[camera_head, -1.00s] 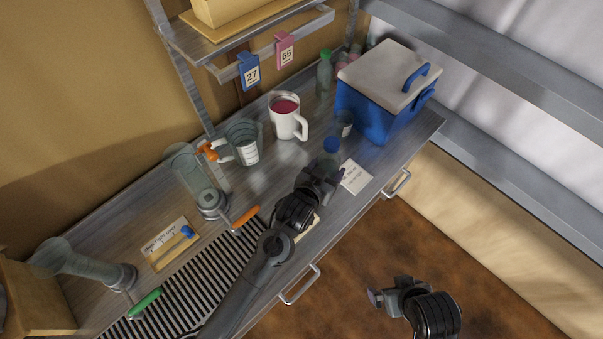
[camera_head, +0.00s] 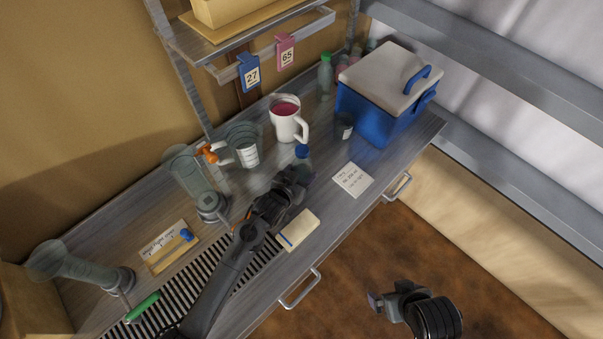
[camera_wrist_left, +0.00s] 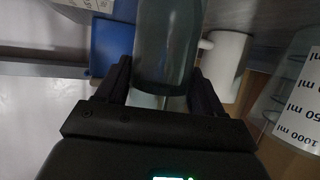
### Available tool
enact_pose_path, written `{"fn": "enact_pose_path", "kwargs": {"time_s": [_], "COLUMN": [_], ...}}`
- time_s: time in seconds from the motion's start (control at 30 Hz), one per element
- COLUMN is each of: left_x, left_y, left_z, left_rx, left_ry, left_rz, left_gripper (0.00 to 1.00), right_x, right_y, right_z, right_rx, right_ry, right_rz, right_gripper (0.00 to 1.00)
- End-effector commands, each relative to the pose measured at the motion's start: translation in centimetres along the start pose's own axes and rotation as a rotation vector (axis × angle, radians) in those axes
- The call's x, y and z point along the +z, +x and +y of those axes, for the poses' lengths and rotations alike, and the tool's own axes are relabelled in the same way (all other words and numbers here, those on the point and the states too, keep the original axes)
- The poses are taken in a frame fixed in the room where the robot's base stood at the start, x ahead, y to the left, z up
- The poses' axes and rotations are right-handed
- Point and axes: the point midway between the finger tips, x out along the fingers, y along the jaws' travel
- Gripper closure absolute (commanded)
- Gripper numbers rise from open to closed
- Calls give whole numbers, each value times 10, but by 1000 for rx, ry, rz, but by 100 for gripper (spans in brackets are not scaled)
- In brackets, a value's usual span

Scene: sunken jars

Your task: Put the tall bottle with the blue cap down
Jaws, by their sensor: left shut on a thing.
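The tall bottle with the blue cap (camera_head: 302,152) is a clear bluish bottle near the middle of the counter, in front of the white mug. My left gripper (camera_head: 298,175) is shut on it; the gripper hides its lower part in the head view. In the left wrist view the bottle (camera_wrist_left: 168,45) stands between the two fingers. I cannot tell whether its base touches the counter (camera_head: 330,205). My right gripper (camera_head: 384,297) hangs over the floor, away from the counter, and its finger gap is unclear.
A white mug (camera_head: 288,122) with pink liquid and a measuring jug (camera_head: 244,146) stand behind the bottle. A small dark cup (camera_head: 344,125) and a blue cooler (camera_head: 372,112) are to the right. A white card (camera_head: 352,180) and a cream pad (camera_head: 299,229) lie in front.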

Motion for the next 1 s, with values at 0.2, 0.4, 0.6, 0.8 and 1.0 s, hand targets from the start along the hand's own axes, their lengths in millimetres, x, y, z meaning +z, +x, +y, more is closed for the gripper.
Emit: {"fn": "enact_pose_path", "kwargs": {"time_s": [0.2, 0.4, 0.6, 0.8, 1.0], "left_x": [0, 2, 5, 5, 1], "left_y": [1, 2, 2, 2, 1], "left_z": [0, 0, 0, 0, 0], "left_rx": [0, 0, 0, 0, 0], "left_ry": [1, 0, 0, 1, 1], "left_rz": [4, 4, 1, 1, 2], "left_gripper": [100, 100, 13, 7, 7], "right_x": [0, 1, 1, 1, 0], "right_y": [0, 2, 2, 2, 0], "right_z": [0, 0, 0, 0, 0], "right_rx": [0, 0, 0, 0, 1], "right_ry": [0, 0, 0, 0, 0], "right_rz": [0, 0, 0, 0, 0], "right_gripper": [0, 0, 0, 0, 0]}}
